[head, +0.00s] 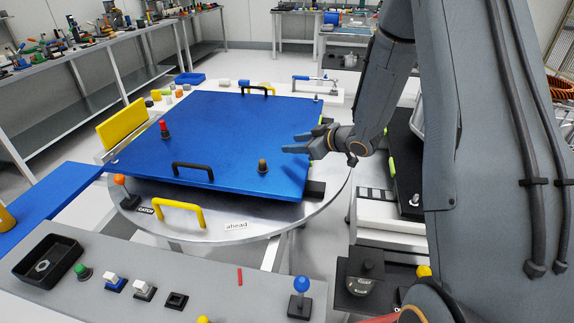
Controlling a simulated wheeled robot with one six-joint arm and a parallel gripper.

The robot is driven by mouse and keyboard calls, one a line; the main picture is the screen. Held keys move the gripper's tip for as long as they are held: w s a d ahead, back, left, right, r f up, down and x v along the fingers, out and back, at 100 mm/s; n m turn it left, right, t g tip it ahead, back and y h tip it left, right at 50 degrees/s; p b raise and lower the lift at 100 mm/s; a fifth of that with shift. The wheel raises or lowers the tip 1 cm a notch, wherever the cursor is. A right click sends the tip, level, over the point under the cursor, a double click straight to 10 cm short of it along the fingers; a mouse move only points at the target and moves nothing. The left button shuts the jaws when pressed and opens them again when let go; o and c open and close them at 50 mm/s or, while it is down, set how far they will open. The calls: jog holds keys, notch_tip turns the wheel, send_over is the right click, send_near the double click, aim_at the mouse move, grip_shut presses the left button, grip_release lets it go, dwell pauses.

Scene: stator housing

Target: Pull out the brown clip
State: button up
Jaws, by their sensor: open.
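The brown clip (263,166) is a small upright piece with a dark base. It stands on the blue plate (215,115), near the plate's front right. My gripper (291,143) is open and empty, with its fingers pointing left. In the picture it is above and to the right of the brown clip, apart from it. How high it is above the plate is hard to tell.
A red clip (164,130) stands on the plate's left. Black handles rise at the plate's front (193,168) and back (257,88). A yellow handle (180,212) is on the round table (245,212). A control panel with several knobs lies in front.

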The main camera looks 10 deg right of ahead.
aim_at(262, 160)
jog(key=a+y, duration=0.1)
jog(key=s+a+f+n+y, duration=0.1)
jog(key=y, duration=0.1)
jog(key=f+n+g+y, duration=0.1)
jog(key=shift+s+a+f+y, duration=0.1)
jog(key=shift+s+a+y, duration=0.25)
jog(key=shift+a+y, duration=0.05)
jog(key=s+y, duration=0.1)
jog(key=s+a+n+g+y, duration=0.1)
jog(key=s, duration=0.1)
jog(key=s+n+g+y, duration=0.1)
jog(key=y, duration=0.1)
jog(key=shift+s+a+f, duration=0.2)
jog(key=shift+f, duration=0.05)
jog(key=p+x, duration=0.1)
jog(key=x, duration=0.5)
jog(key=shift+s+a, duration=0.1)
jog(key=shift+a, duration=0.05)
jog(key=shift+w+a+p, duration=0.3)
jog(key=shift+a+p, duration=0.05)
jog(key=shift+a, duration=0.25)
jog(key=shift+c, duration=0.5)
grip_shut()
